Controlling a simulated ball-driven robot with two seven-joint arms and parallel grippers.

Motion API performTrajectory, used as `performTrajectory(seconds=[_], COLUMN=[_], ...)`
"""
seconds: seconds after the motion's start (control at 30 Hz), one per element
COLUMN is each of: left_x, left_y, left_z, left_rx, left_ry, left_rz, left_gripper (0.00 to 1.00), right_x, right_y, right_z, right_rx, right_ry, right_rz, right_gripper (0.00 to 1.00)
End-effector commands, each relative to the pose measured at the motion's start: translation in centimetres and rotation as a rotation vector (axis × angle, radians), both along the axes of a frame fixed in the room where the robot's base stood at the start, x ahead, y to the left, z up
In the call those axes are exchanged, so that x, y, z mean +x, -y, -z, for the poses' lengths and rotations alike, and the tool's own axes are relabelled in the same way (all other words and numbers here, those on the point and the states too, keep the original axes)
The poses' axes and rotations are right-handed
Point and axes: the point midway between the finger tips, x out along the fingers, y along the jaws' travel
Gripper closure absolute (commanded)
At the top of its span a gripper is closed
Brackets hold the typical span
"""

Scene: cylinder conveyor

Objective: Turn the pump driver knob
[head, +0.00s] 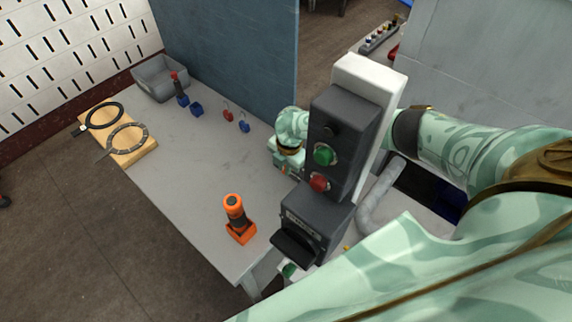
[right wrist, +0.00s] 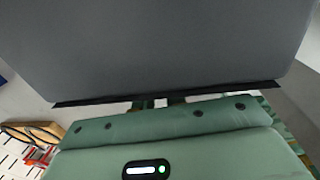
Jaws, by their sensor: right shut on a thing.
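A dark grey control box (head: 345,115) on a white post carries a black knob (head: 331,129), a green button (head: 324,154) and a red button (head: 319,182). I cannot tell whether this black knob is the pump driver knob. My right arm passes behind the post, and my right gripper (head: 286,166) is at the box's left side, partly hidden by it. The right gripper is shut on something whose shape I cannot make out. In the right wrist view a large dark grey surface hides most of the fingers. My left gripper is not in view.
Below the control box is a dark labelled box (head: 314,215) with a black handle. An orange-and-black tool (head: 237,216) stands on the grey table (head: 190,195). A wooden board with rings (head: 135,152), a grey bin (head: 158,82) and small red and blue items are farther back. A blue partition (head: 235,55) stands behind.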

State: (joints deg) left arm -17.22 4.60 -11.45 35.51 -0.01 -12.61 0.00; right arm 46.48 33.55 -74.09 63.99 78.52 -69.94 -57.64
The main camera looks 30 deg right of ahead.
Motion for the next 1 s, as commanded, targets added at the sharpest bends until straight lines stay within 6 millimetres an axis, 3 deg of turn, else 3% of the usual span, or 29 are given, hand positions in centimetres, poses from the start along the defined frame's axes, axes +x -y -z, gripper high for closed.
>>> performTrajectory(seconds=[0.53,0.57,0.63,1.0], left_x=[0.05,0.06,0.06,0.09], left_y=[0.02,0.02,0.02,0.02], left_z=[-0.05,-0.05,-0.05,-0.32], left_rx=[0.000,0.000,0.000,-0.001], left_ry=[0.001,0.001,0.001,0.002], left_rz=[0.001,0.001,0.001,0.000], left_gripper=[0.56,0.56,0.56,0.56], right_x=[0.02,0.01,0.01,0.02], right_y=[0.10,0.10,0.10,0.04], right_z=[0.06,0.06,0.06,-0.63], right_rx=[-0.015,-0.015,-0.014,-0.012], right_ry=[-0.033,-0.033,-0.032,-0.031], right_rz=[0.000,0.000,0.000,0.000], right_gripper=[1.00,0.85,0.65,0.65])
